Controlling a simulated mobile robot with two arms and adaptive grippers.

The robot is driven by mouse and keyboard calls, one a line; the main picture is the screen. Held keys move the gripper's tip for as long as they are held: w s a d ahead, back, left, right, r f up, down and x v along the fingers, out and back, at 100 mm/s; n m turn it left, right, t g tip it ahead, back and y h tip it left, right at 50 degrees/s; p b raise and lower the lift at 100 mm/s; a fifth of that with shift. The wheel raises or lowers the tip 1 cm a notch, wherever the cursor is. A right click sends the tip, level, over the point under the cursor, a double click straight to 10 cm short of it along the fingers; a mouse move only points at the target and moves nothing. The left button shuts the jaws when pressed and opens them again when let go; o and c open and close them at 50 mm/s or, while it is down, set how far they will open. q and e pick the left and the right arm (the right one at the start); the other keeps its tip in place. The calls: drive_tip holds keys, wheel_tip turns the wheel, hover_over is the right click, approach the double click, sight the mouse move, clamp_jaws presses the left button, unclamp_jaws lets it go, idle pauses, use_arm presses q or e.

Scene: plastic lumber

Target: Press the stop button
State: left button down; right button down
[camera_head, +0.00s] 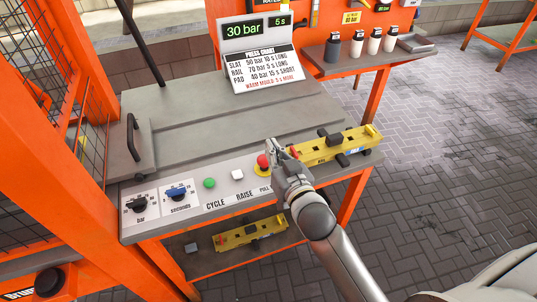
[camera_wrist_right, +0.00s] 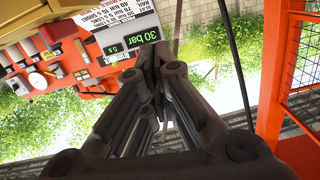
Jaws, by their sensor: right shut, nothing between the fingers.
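The red stop button (camera_head: 263,161) is a round red mushroom head on a yellow base, at the right end of the control strip on the press table's front edge. My right gripper (camera_head: 272,147) is shut and empty, just right of and slightly above the button in the head view. Whether it touches the button I cannot tell. The right wrist view shows its closed dark fingers (camera_wrist_right: 152,62), and no button shows there. My left gripper is in neither view.
Left of the button are a white button (camera_head: 237,174), a green button (camera_head: 209,183) and two dials (camera_head: 176,193). A yellow mould (camera_head: 325,148) lies right of the gripper. A display (camera_head: 243,29) reads 30 bar, 5 s. An orange cage frame (camera_head: 75,150) stands left.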

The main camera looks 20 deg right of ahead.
sight(268, 175)
drive_tip(key=w+f, duration=0.2)
drive_tip(key=shift+w+a+f, duration=0.1)
drive_tip(key=shift+w+f, duration=0.05)
drive_tip(key=shift+f, duration=0.2)
drive_tip(key=shift+a+f, duration=0.1)
drive_tip(key=shift+f, duration=0.65)
